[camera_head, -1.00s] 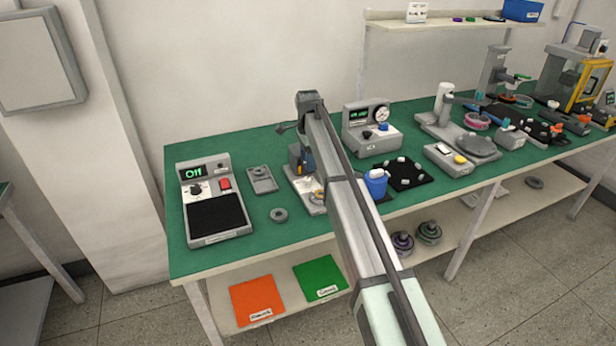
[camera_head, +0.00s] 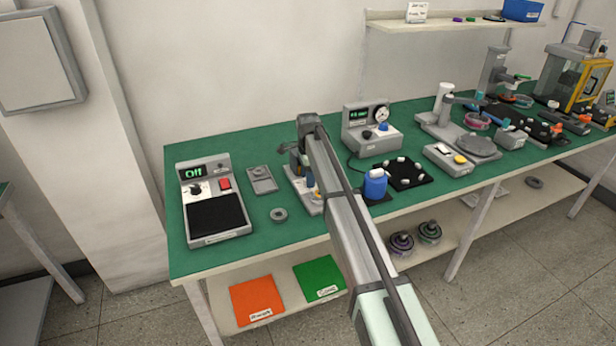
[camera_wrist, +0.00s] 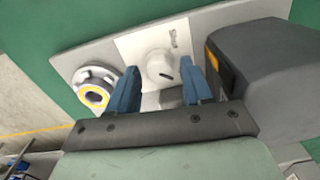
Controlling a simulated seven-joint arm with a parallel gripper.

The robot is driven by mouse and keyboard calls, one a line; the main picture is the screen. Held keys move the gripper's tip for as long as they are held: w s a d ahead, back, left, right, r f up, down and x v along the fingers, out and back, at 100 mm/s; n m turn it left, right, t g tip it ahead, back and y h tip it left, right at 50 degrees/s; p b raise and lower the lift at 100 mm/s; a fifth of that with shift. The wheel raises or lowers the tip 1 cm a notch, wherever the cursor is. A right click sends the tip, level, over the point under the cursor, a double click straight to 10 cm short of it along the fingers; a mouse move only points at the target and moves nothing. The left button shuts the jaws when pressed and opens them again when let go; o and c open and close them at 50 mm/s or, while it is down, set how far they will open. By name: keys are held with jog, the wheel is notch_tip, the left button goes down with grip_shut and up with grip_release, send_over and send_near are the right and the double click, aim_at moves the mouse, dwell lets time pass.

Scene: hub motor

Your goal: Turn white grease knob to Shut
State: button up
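The white grease knob (camera_wrist: 160,66) is round, with a short dark mark on its face. It sits on a white plate (camera_wrist: 135,44) with a small label, too small to read surely, above and right of the knob. My gripper (camera_wrist: 158,67) is open, its two blue fingers on the left and right of the knob with gaps between. I cannot tell whether the fingertips reach down beside it. In the head view my arm largely hides the grease station (camera_head: 298,176) and the gripper.
In the wrist view a ring-shaped fitting (camera_wrist: 95,88) with a yellow rim lies left of the fingers and a dark grey block (camera_wrist: 262,65) stands close right. In the head view a blue bottle (camera_head: 375,185) stands right of my arm and a small grey ring (camera_head: 279,215) lies left.

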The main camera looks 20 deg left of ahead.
grip_shut()
jog(key=shift+n, duration=0.3)
jog(key=n, duration=0.3)
jog(key=shift+n, duration=0.3)
jog(key=n, duration=0.3)
jog(key=shift+a+n, duration=0.1)
jog(key=shift+n, duration=0.2)
jog(key=n, duration=0.4)
jog(key=shift+n, duration=0.3)
jog(key=shift+a+n, duration=0.1)
jog(key=shift+n, duration=1.6)
